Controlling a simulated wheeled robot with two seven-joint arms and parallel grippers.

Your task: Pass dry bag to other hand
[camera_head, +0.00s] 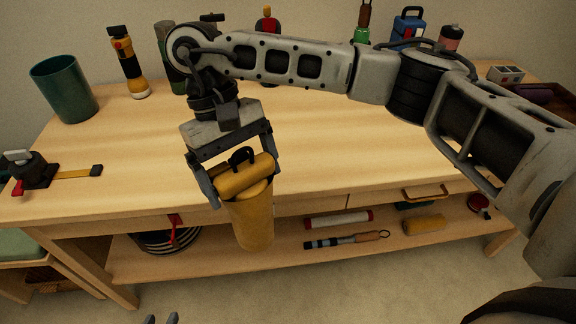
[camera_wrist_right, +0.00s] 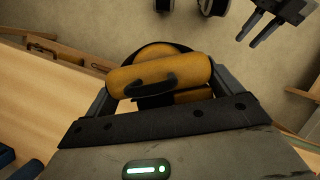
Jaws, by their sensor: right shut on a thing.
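The yellow dry bag (camera_head: 252,215) has a rolled top with a black handle and hangs in front of the workbench. My right gripper (camera_head: 237,188) is shut on it near the rolled top. In the right wrist view the bag's roll and handle (camera_wrist_right: 160,80) lie between the fingers, and its lower body is mostly hidden. My left gripper (camera_head: 161,320) shows only its fingertips at the bottom edge of the head view. It also shows in the right wrist view (camera_wrist_right: 250,44), with its two fingers apart and empty, clear of the bag.
The wooden workbench (camera_head: 330,165) holds a green cup (camera_head: 63,88), a flashlight (camera_head: 129,62) and a clamp-like tool (camera_head: 35,172). A lower shelf carries a coil (camera_head: 165,240) and several tools. The bench top's middle is clear; floor is open in front.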

